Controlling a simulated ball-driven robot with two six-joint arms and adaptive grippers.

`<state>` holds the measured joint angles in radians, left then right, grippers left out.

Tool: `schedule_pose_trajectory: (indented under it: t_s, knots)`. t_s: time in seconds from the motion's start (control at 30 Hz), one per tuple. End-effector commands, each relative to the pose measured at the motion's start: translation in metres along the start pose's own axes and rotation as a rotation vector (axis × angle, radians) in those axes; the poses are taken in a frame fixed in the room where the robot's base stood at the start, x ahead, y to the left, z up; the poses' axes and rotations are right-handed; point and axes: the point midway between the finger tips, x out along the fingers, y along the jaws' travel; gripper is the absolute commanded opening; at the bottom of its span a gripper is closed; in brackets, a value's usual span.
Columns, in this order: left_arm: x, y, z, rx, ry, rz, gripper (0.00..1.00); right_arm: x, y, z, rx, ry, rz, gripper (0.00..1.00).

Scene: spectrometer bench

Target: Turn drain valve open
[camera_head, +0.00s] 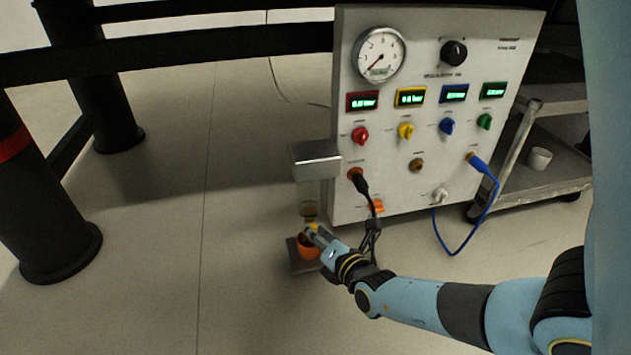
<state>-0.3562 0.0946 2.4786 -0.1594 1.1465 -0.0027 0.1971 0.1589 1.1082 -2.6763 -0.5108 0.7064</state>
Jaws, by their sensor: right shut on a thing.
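A silver block (316,160) stands out from the left side of the white panel (470,85), with a clear vessel (309,192) below it. A small yellow part (311,227), which looks like the drain valve's handle, is at the bottom of the vessel. My right gripper (313,233) reaches in from the right and is shut on this handle. The fingers partly hide it, so its exact angle is unclear. An orange cup (308,251) sits just below, on a dark plate (297,262). My left gripper is out of view.
The panel carries a dial gauge (378,55), several coloured knobs and green-lit displays. A black cable (363,187) hangs behind my right gripper; a blue cable (490,205) loops at right. A cart (548,180) holds a white cup (539,158).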

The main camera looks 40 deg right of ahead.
Motion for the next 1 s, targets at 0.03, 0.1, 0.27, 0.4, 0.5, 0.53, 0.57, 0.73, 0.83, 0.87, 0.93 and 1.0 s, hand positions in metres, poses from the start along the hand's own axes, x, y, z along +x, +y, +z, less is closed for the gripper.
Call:
schedule_pose_trajectory:
  t_s: [0.03,0.1,0.27,0.4,0.5,0.53,0.57,0.73,0.83,0.87,0.93,1.0]
  knots:
    - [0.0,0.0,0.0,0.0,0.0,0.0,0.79,-0.0002,-0.0008,0.0002,0.005,0.0,0.001,0.0]
    - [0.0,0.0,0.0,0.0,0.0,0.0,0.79,-0.0002,-0.0009,0.0002,0.011,0.0,0.003,0.0]
    - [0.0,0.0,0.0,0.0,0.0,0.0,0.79,-0.0003,-0.001,0.0002,0.014,0.0,0.004,0.0]
    - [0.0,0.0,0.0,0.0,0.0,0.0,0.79,-0.0003,-0.001,0.0003,0.014,0.0,0.004,0.0]
    - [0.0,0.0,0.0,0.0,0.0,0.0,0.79,-0.0003,-0.001,0.0003,0.014,0.0,0.003,0.3]
    - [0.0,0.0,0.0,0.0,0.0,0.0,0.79,-0.0003,-0.001,0.0003,0.014,-0.001,0.003,0.34]
    - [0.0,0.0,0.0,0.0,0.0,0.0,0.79,-0.0003,-0.001,0.0003,0.014,0.0,0.003,0.38]
    - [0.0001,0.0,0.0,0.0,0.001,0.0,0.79,0.0,-0.0003,0.0005,0.013,-0.001,0.005,0.48]
    - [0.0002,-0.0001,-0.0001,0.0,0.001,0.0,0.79,0.0002,0.0001,0.0006,0.013,-0.002,0.006,0.48]
    - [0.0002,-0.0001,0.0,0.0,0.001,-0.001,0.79,0.0002,0.0002,0.0007,0.014,-0.002,0.006,0.48]
    - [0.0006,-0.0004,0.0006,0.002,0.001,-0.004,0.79,0.0003,0.0004,0.0008,0.012,-0.002,0.005,0.48]
    - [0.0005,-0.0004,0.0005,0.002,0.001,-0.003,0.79,0.0004,0.0008,0.0009,0.002,-0.003,0.002,0.48]
